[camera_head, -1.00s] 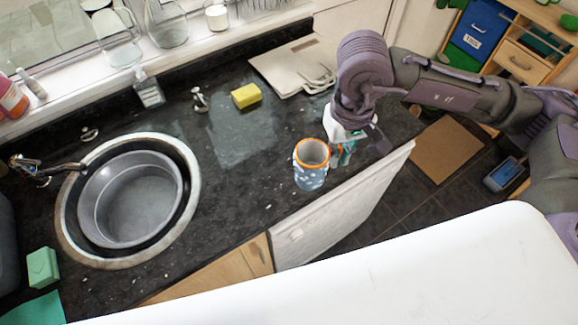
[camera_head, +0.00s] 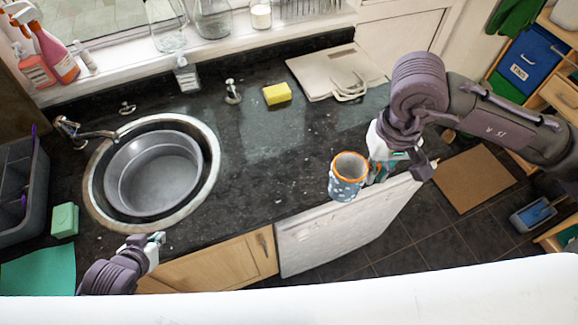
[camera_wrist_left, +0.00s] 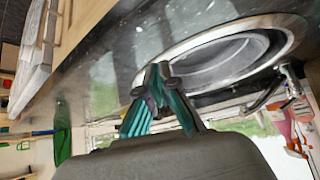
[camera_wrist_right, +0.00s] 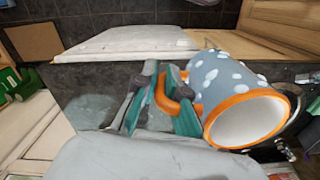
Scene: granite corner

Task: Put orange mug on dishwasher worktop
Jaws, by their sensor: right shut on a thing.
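The mug (camera_head: 345,186) has a blue body with white spots and an orange rim and handle. My right gripper (camera_head: 383,163) is shut on its handle, as the right wrist view (camera_wrist_right: 163,92) shows. The mug is roughly upright at the front edge of the dark worktop (camera_head: 280,160), above the white dishwasher front (camera_head: 335,240). I cannot tell whether its base touches the worktop. My left gripper (camera_head: 157,240) is empty in front of the sink. Its fingertips (camera_wrist_left: 156,72) come together in the left wrist view.
A round sink (camera_head: 212,180) with a metal bowl (camera_head: 155,175) and a tap (camera_head: 85,132) is at left. A green block (camera_head: 64,220) is left of the sink. The worktop's middle is clear.

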